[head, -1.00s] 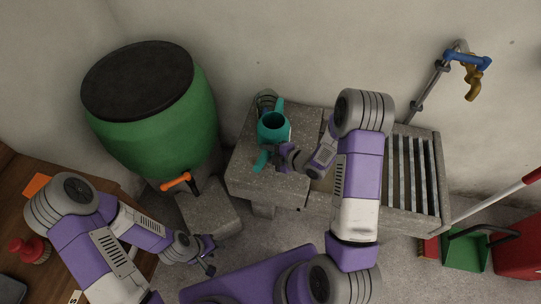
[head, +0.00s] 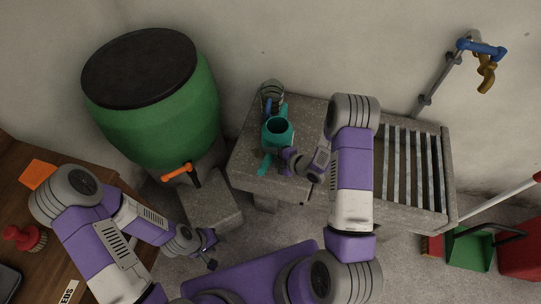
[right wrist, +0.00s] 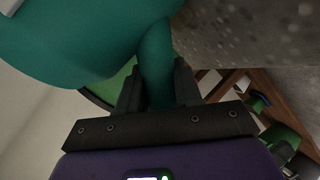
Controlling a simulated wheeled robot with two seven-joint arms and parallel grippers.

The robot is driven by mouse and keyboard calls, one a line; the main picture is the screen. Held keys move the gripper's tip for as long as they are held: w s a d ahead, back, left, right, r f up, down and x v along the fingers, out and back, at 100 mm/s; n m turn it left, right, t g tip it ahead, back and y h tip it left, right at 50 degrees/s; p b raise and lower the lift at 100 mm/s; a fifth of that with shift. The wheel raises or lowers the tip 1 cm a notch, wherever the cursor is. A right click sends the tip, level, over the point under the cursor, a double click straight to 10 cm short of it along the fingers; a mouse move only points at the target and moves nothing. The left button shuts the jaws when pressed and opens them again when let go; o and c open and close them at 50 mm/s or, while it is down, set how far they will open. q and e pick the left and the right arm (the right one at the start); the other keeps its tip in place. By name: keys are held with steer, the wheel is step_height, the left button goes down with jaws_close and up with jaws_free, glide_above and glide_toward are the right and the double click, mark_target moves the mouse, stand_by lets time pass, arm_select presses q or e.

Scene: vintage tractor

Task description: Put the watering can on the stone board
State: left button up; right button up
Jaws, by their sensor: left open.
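The teal watering can (head: 277,135) is over the left, flat part of the grey stone sink unit, the stone board (head: 240,166). In the right wrist view its large teal body (right wrist: 80,45) fills the upper left. My right gripper (head: 291,160) is at its right side. In the right wrist view my right gripper's fingers (right wrist: 157,92) lie on both sides of a teal handle-like part and appear shut on it. I cannot tell whether the can's base touches the stone. My left gripper (head: 211,248) is open and empty, low and left of the sink unit.
A wire-ribbed jar-like object (head: 271,94) stands behind the can. The slatted sink basin (head: 412,170) is to the right. A green barrel (head: 160,115) with an orange tap (head: 176,172) stands left, near a stone block (head: 212,205). A wooden table (head: 60,245) is far left.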

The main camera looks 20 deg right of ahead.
steer(key=o, duration=0.3)
steer(key=shift+o, duration=0.2)
